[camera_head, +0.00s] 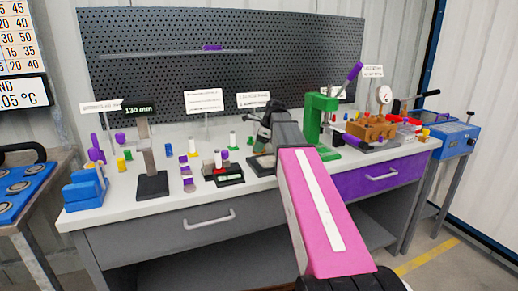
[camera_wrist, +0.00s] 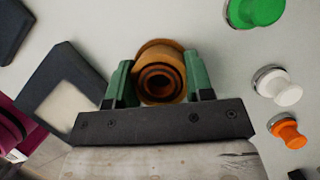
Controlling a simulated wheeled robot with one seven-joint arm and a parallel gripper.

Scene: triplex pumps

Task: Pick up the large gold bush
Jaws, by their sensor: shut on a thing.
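The large gold bush (camera_wrist: 160,82) is a copper-gold ring with a dark bore and a wider rim, seen nearly end-on in the wrist view. My gripper (camera_wrist: 158,70) has its two green fingers on either side of it, shut on the bush. Whether the bush is clear of the white bench top I cannot tell. In the head view my arm reaches over the middle of the bench, and the bush is hidden there.
Beside the bush in the wrist view lie green (camera_wrist: 255,10), white (camera_wrist: 278,87) and orange (camera_wrist: 287,132) flanged pieces. A dark square-framed block (camera_wrist: 68,95) is at left. In the head view a green press (camera_head: 318,120) stands right of my arm and a height gauge (camera_head: 147,150) left.

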